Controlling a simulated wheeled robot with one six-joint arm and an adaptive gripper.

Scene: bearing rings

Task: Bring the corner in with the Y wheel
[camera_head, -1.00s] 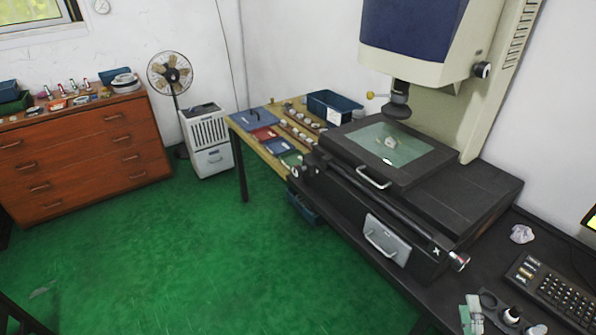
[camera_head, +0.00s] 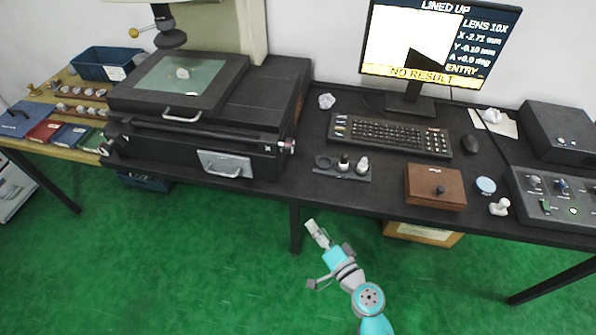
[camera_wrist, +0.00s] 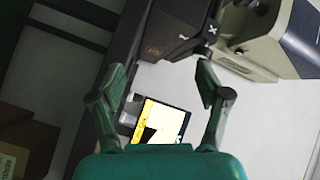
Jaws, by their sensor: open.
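The measuring machine has a dark stage (camera_head: 235,75) with a glass plate (camera_head: 205,74) and a small pale part (camera_head: 183,73) on it. A wheel (camera_head: 288,147) beside an X mark is at its front right; another knob (camera_head: 105,149) is at its left, its letter unclear. The monitor (camera_head: 412,88) reads LINED UP, LENS 10X, X -2.71 mm, Y -0.10 mm, A +0.0 deg, NO RESULT, and shows a black corner on white. My gripper (camera_head: 317,233) is below the bench's front edge, apart from the wheels. In the wrist view my gripper (camera_wrist: 161,78) is open and empty.
The black bench carries a keyboard (camera_head: 390,134), a lens holder (camera_head: 342,170), a brown box (camera_head: 435,186) and a control box (camera_head: 560,200). A wooden table (camera_head: 60,93) with trays stands at left. The green floor (camera_head: 190,250) in front is clear.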

